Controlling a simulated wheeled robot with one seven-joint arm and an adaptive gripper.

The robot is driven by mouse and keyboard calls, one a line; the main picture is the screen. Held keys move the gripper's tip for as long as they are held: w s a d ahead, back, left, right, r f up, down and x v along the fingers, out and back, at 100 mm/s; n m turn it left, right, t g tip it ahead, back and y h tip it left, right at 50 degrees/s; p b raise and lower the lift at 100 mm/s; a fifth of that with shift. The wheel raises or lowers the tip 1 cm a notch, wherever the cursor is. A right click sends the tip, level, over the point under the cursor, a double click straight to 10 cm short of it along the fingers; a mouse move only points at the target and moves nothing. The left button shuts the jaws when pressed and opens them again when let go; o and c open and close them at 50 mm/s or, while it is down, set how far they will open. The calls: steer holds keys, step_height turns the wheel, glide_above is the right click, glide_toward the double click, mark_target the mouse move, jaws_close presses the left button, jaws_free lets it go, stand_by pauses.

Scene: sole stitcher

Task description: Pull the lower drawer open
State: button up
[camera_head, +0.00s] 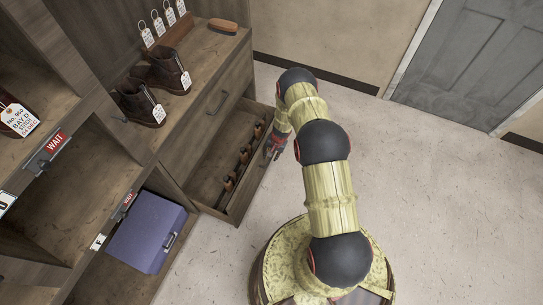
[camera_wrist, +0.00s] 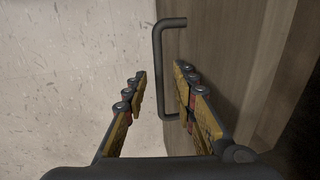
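The lower drawer (camera_head: 235,207) of the wooden cabinet stands pulled out, with its inside showing from above. My gripper (camera_head: 275,148) is at the drawer's front, on the outer side. In the wrist view, the drawer's dark bar handle (camera_wrist: 157,50) stands out from the wooden drawer front (camera_wrist: 215,60). My gripper (camera_wrist: 160,78) is open there, one finger on each side of the handle's bar, with visible gaps. The head view does not show the handle clearly, as my gripper covers that spot.
Several dark-handled tools (camera_head: 243,157) lie in the drawer. The closed upper drawer (camera_head: 212,100) is above it. Boots (camera_head: 165,70) and a brush (camera_head: 222,25) stand on top. A purple box (camera_head: 147,232) sits in a lower shelf at left. Open floor (camera_head: 430,190) lies to the right.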

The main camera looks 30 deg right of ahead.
step_height(320, 180, up, 12)
steer(key=s+d, duration=0.1)
steer(key=shift+s+d+f, duration=0.15)
steer(key=shift+s, duration=0.25)
stand_by(0.5)
steer(key=s+a+r+n+g+y, duration=0.2)
steer(key=s+a+r+g, duration=0.15)
steer(key=s+a, duration=0.4)
steer(key=s+a+r+n+t+h+p, duration=0.1)
steer(key=s+r, duration=0.6)
steer(key=r, duration=1.3)
steer(key=s+a+r+n+t+h+p, duration=0.1)
steer(key=s+a+r+n+t, duration=0.3)
steer(key=r, duration=1.6)
steer(key=s+a+r+n+t+h+p, duration=0.1)
steer(key=s+a+r, duration=0.4)
steer(key=r, duration=1.5)
steer(key=s+n+t+p, duration=0.1)
steer(key=s+n+p, duration=0.1)
steer(key=s, duration=0.3)
steer(key=shift+s+n, duration=0.3)
steer(key=shift+s, duration=0.1)
